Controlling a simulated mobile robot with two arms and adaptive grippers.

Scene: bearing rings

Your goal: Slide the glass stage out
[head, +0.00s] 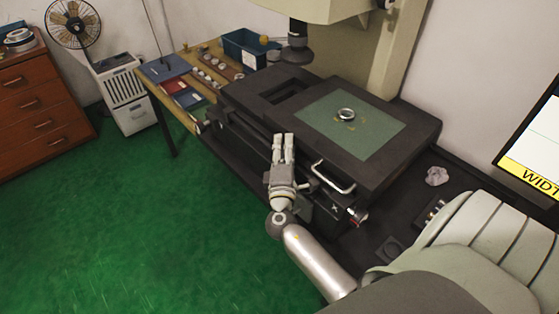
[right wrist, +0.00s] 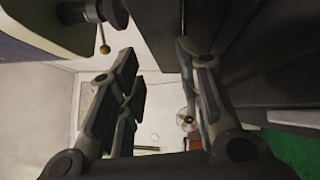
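The glass stage (head: 372,140) is a greenish pane set in a dark plate on the measuring machine. A metal bearing ring (head: 346,114) lies on the glass. A pale metal bar handle (head: 333,178) sits on the plate's front edge. My right gripper (head: 283,140) is beside the plate's left front edge, left of the handle and apart from it. Its fingers point away from me. In the right wrist view the fingers (right wrist: 158,55) are spread with nothing between them, and a dark surface fills the right side. My left gripper is not in view.
A machine head (head: 297,42) hangs over the stage's back. A wooden side table (head: 158,84) with a blue bin (head: 246,48) and small parts stands behind left. A crumpled pale lump (head: 437,176) lies right of the stage. Green floor at left is open.

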